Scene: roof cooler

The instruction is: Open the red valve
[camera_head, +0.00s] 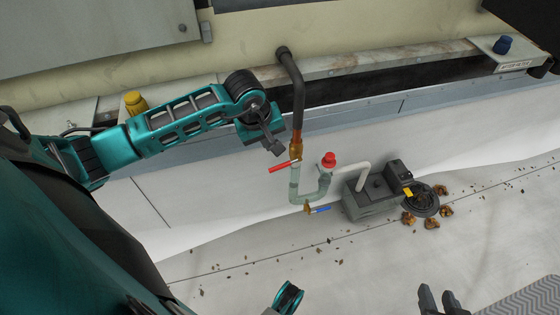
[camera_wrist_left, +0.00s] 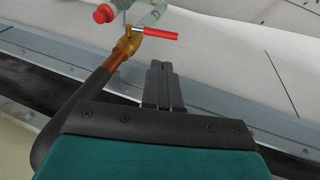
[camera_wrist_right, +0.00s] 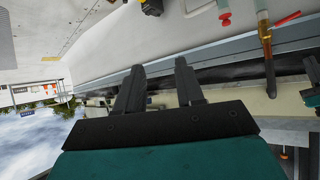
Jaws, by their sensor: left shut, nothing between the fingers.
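The red valve handle (camera_head: 284,166) sticks out to the left, crosswise to the pipe, from a brass valve body (camera_head: 296,151) below a dark pipe. My left gripper (camera_head: 276,149) is just above the handle, apart from it, with its fingers closed and empty. In the left wrist view, the red handle (camera_wrist_left: 155,33) lies beyond the shut fingertips (camera_wrist_left: 160,66), with a visible gap. It also shows at the upper right of the right wrist view (camera_wrist_right: 288,19). My right gripper (camera_head: 440,300) is at the bottom of the head view, its fingers apart and empty (camera_wrist_right: 160,72).
A clear U-shaped tube (camera_head: 293,188) with a red cap (camera_head: 328,160) hangs below the valve. A blue-handled valve (camera_head: 319,209) is at its bottom. A dark pump-like unit (camera_head: 372,200) stands to the right, near brown leaves (camera_head: 432,223). A yellow cap (camera_head: 135,102) is at left.

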